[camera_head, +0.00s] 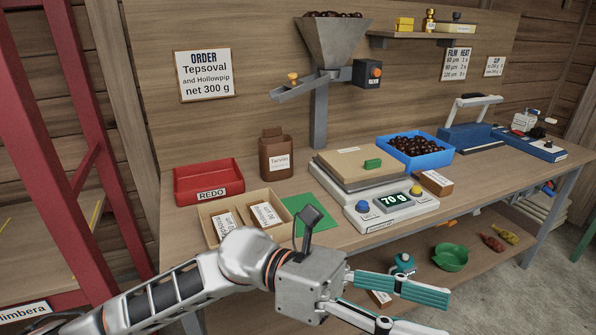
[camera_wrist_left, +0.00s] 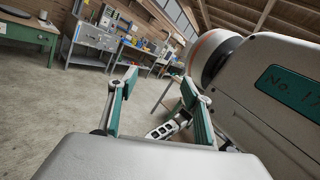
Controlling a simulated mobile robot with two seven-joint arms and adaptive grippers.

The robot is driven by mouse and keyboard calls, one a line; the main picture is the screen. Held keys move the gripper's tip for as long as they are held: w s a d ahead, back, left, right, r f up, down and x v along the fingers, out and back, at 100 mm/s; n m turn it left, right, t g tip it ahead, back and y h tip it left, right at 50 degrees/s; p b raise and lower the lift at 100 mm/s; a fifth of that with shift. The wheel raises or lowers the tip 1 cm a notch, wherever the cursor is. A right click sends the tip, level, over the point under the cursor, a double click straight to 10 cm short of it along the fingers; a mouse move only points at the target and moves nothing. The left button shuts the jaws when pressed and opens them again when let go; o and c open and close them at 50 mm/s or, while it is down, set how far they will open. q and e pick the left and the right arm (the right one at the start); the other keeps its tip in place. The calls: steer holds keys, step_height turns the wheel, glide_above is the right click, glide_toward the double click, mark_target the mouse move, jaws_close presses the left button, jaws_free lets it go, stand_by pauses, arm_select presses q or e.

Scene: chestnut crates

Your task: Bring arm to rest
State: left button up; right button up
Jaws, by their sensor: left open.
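My left arm comes in from the lower left in the head view. Its gripper (camera_head: 425,308) is open, with teal-lined fingers spread apart in front of the workbench's front edge. Nothing is between the fingers. In the left wrist view the open gripper (camera_wrist_left: 155,98) shows its two fingers apart, with the workshop floor and distant benches behind them. My right gripper is not in view.
The workbench (camera_head: 330,236) holds a scale (camera_head: 385,212) reading 70 g, a red REDO tray (camera_head: 208,181), a cardboard box (camera_head: 206,215), a brown bottle (camera_head: 275,158) and a blue crate (camera_head: 443,158) of chestnuts. A hopper (camera_head: 332,45) stands behind. A green bowl (camera_head: 450,257) sits on the lower shelf.

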arm_select(q)
steer(key=w+a+n+t+h, duration=0.4)
steer(key=w+n+t+h, duration=0.3)
steer(key=w+n+t, duration=0.7)
steer(key=w+a+f+n+t+y, duration=0.2)
steer(key=a+f+n+t+y, duration=0.4)
steer(key=n, duration=0.5)
steer(key=w+a+f+n+t+y, duration=0.35)
steer(key=f+n+t, duration=0.35)
steer(key=n, duration=0.4)
steer(key=s+a+f+n+g+y, duration=0.15)
steer(key=a+f+n+y, duration=0.35)
steer(key=f, duration=0.5)
steer(key=s+a+f+n+g+y, duration=0.1)
steer(key=s+a+f+n+y, duration=0.3)
steer(key=a+f, duration=0.5)
steer(key=s+a+f+n+g+y, duration=0.1)
steer(key=s+a+f+n+g, duration=0.1)
steer(key=s+f, duration=0.4)
steer(key=s+a+f+n+g+y, duration=0.2)
steer(key=s+f, duration=0.4)
steer(key=f, duration=0.4)
steer(key=a+n+g, duration=0.1)
steer(key=a+n, duration=0.1)
steer(key=shift+a+n, duration=0.4)
